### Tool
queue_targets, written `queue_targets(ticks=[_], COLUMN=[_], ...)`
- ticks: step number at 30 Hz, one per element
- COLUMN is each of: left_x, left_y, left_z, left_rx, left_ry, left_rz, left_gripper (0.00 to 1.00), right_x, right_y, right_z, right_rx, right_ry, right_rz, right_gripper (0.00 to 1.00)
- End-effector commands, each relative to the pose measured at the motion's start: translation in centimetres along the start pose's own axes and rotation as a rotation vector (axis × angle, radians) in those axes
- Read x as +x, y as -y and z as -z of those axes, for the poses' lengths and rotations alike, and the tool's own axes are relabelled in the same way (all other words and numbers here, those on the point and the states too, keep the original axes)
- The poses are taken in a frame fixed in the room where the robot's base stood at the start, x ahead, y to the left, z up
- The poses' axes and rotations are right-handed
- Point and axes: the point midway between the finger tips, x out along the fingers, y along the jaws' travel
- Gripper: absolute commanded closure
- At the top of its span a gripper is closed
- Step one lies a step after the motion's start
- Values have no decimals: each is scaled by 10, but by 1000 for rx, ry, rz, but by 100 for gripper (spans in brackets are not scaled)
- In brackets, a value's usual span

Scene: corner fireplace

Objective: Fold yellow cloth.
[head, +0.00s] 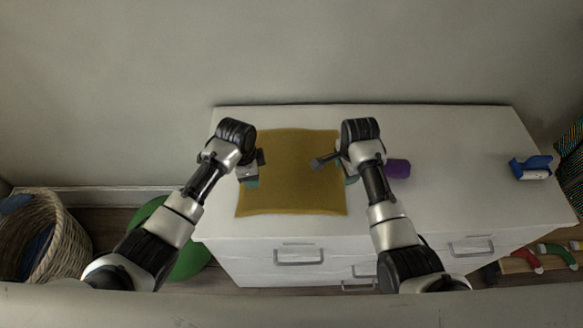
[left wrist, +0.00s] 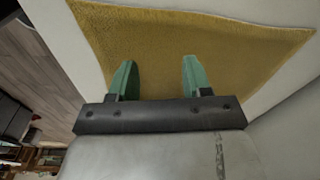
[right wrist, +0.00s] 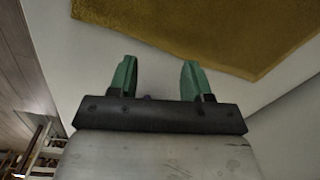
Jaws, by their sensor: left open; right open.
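The yellow cloth (head: 295,175) lies flat and spread out on top of the white dresser (head: 450,170). My left gripper (head: 252,181) is open and empty over the cloth's left part; in the left wrist view its green fingers (left wrist: 158,78) stand apart over the cloth (left wrist: 185,45). My right gripper (head: 350,180) is open and empty near the cloth's right edge. In the right wrist view its fingers (right wrist: 157,80) are over bare white surface, with the cloth (right wrist: 210,30) beyond them. The cloth's right edge is partly hidden by my right arm.
A purple cylindrical object (head: 398,168) lies just right of my right arm. A blue and white object (head: 531,168) is at the dresser's right end. A wicker basket (head: 58,240) and a green round object (head: 190,262) stand on the floor at left. The dresser top between the purple and blue objects is clear.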

Motion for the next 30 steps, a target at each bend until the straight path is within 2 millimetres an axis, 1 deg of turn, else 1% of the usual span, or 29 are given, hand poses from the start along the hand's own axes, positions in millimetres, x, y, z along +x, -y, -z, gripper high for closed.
queue_targets(ticks=[1, 4, 7, 9, 11, 14, 23, 30], left_x=[-10, -23, -32, -34, -33, -24, 21, 39], left_y=[19, 42, 56, 61, 62, 62, 60, 61], left_z=[1, -1, -3, -4, -5, -6, -10, -11], left_rx=[47, 125, 170, 185, 192, 192, 190, 190], left_ry=[22, 55, 74, 81, 83, 83, 84, 83], left_rz=[-1, -14, -23, -26, -29, -31, -30, -28], left_gripper=[51, 51, 51, 51, 51, 51, 51, 51], right_x=[-10, -22, -30, -32, -30, -22, 23, 42], right_y=[18, 39, 50, 54, 55, 55, 52, 51], right_z=[-1, -2, -4, -4, -4, -4, -4, -4], right_rx=[66, 189, 264, 293, 304, 306, 306, 305], right_ry=[2, 1, -2, -3, -4, -5, -5, -4], right_rz=[-11, -34, -50, -56, -58, -61, -60, -57], right_gripper=[51, 51, 51, 51, 51, 51, 51, 51])
